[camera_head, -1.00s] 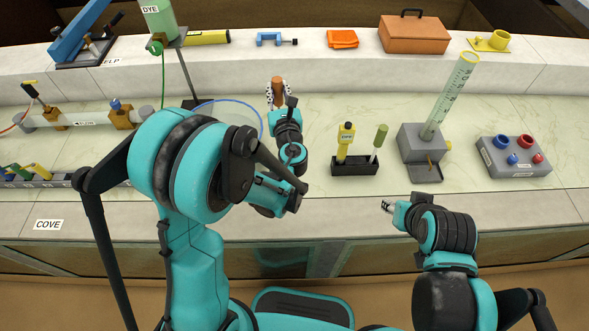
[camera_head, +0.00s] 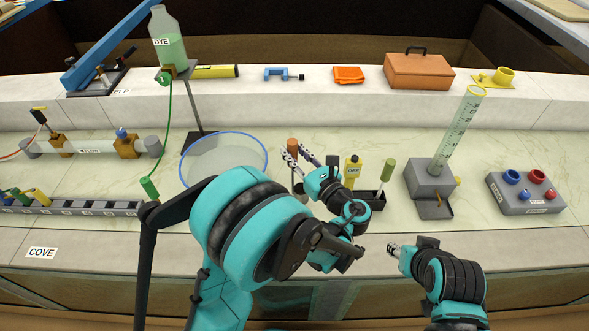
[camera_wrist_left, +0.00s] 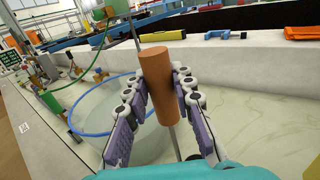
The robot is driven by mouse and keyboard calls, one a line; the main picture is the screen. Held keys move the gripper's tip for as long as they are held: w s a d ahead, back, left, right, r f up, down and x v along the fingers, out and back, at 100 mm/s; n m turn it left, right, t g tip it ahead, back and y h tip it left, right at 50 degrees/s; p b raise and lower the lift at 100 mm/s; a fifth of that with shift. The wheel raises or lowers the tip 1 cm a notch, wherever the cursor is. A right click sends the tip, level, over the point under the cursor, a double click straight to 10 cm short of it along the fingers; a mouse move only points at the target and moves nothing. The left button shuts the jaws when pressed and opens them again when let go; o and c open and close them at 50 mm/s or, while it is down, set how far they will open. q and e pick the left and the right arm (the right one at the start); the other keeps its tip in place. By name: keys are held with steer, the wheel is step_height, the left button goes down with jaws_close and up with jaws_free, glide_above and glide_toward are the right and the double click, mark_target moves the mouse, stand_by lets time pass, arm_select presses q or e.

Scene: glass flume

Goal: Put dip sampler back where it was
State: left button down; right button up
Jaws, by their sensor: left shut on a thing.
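The dip sampler has an orange-brown handle (camera_head: 292,145) and a thin rod below it. My left gripper (camera_head: 296,156) is shut on the handle, between the round basin and the black rack. In the left wrist view the handle (camera_wrist_left: 158,84) is near upright between the two finger pads, with the rod running down below. The sampler's lower end is partly hidden by the gripper in the head view. The black rack (camera_head: 376,202) holds a yellow meter (camera_head: 352,170) and a green-handled tool (camera_head: 387,171). My right gripper (camera_head: 393,249) is near the counter's front edge; its opening is too small to judge.
A blue-rimmed clear basin (camera_head: 266,158) stands left of the sampler. A dye bottle (camera_head: 167,40) on a stand is behind it. Right of the rack are a grey block (camera_head: 428,182) with a tilted measuring cylinder (camera_head: 456,135) and a grey holder (camera_head: 522,205) with coloured cups.

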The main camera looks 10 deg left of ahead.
arm_select(q)
step_height(320, 180, down, 4)
steer(key=shift+r+b, duration=0.1)
steer(key=shift+b, duration=0.7)
steer(key=shift+r, duration=0.1)
steer(key=shift+f, duration=0.25)
steer(key=c, duration=1.3)
jaws_free()
steer(key=shift+r, duration=0.1)
